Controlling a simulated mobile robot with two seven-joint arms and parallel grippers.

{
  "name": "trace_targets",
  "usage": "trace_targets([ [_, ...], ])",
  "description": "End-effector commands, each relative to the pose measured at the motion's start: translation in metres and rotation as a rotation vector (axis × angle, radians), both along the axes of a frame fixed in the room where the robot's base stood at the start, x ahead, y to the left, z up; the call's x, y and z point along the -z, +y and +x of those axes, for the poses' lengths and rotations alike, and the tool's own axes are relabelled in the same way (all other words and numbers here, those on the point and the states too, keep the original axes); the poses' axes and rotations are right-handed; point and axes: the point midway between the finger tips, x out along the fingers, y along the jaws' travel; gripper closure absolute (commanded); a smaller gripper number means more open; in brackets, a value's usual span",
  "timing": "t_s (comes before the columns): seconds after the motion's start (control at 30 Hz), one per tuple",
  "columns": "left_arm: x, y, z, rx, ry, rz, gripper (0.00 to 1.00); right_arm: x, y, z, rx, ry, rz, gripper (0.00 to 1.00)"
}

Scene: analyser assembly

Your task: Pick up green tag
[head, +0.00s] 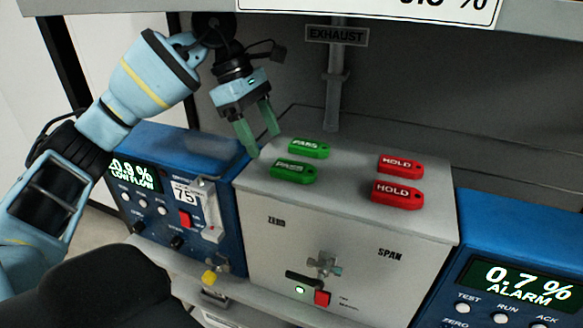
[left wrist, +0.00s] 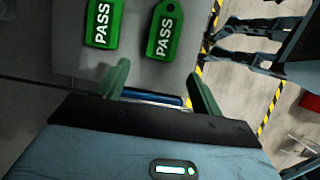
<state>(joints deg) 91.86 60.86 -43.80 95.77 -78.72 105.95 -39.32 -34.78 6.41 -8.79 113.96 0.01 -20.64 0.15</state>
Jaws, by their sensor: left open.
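Two green tags marked PASS lie flat on top of the grey box: a back one (head: 308,149) and a front one (head: 293,170). The left wrist view shows both, one at the upper left (left wrist: 104,22) and one at the upper middle (left wrist: 164,30). My left gripper (head: 262,146) is open and empty, with green fingers pointing down just left of the tags, close to the box's left edge. In the left wrist view the fingertips (left wrist: 160,78) are apart with no tag between them. My right gripper is not in view.
Two red HOLD tags (head: 401,164) (head: 397,194) lie on the right of the grey box top (head: 345,175). Blue analysers stand left (head: 180,165) and right (head: 520,230) of the box. A vertical exhaust pipe (head: 334,90) rises behind it, and a shelf edge hangs above.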

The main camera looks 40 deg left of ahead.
Motion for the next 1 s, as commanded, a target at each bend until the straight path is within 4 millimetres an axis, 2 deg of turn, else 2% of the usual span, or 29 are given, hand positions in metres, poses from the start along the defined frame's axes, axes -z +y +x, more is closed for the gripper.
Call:
trace_targets([
  [0.3,0.001,-0.009,0.002,0.001,0.002,0.001,0.33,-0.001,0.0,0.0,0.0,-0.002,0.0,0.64],
  [0.43,-0.001,-0.024,0.005,0.005,-0.001,-0.001,0.33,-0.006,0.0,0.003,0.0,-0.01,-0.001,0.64],
  [0.7,0.039,-0.037,0.008,0.002,0.003,0.0,0.33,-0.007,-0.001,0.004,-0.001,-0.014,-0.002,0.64],
  [1.0,0.047,-0.041,0.009,0.001,0.0,0.0,0.33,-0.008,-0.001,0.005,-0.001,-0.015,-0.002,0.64],
])
